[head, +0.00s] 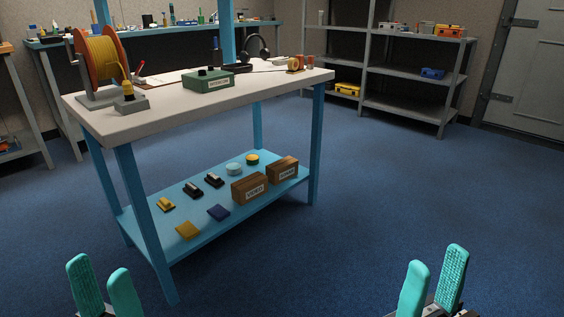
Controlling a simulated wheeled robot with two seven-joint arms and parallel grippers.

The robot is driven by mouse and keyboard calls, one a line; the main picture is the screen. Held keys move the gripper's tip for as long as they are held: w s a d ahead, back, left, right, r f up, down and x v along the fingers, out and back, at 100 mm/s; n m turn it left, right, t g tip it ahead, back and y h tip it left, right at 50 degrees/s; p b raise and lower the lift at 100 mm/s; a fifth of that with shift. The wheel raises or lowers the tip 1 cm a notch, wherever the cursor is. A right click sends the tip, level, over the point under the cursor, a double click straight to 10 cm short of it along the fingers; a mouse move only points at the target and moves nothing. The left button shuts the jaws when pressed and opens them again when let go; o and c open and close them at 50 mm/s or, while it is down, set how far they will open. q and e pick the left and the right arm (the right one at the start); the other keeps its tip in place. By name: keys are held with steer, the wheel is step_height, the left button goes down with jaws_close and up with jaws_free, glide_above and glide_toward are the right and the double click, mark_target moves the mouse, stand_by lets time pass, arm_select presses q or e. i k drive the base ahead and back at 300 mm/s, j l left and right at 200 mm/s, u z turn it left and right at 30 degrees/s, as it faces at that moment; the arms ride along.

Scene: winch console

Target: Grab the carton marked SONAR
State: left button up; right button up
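Two brown cartons with white labels sit side by side on the blue lower shelf of the workbench. The nearer carton (249,188) and the farther carton (282,170) both have small dark lettering. The print is too small for me to tell surely which one reads SONAR. My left gripper (99,268) is open and empty at the bottom left. My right gripper (435,258) is open and empty at the bottom right. Both are in front of the bench, well apart from the cartons.
The lower shelf (180,222) also holds several small items, including a blue pouch (218,213) and a yellow pouch (188,230). The white bench top (150,122) overhangs it, with blue legs at the corners. A cable reel (100,60) stands on top. The blue floor right of the bench is clear.

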mark_target(280, 171)
steer(key=i+l+u, duration=0.25)
steer(key=i+l, duration=0.45)
steer(key=i+l+u, duration=0.2)
steer(key=i+l, duration=0.5)
steer(key=i+l+u, duration=0.15)
steer(key=i+l, duration=0.3)
steer(key=i+l+u, duration=0.1)
steer(key=i+l, duration=0.3)
steer(key=i+l+u, duration=0.15)
steer(key=i+l, duration=0.25)
steer(key=l, duration=0.2)
steer(key=i+l+u, duration=0.1)
steer(key=i+l, duration=0.25)
steer(key=l, duration=0.25)
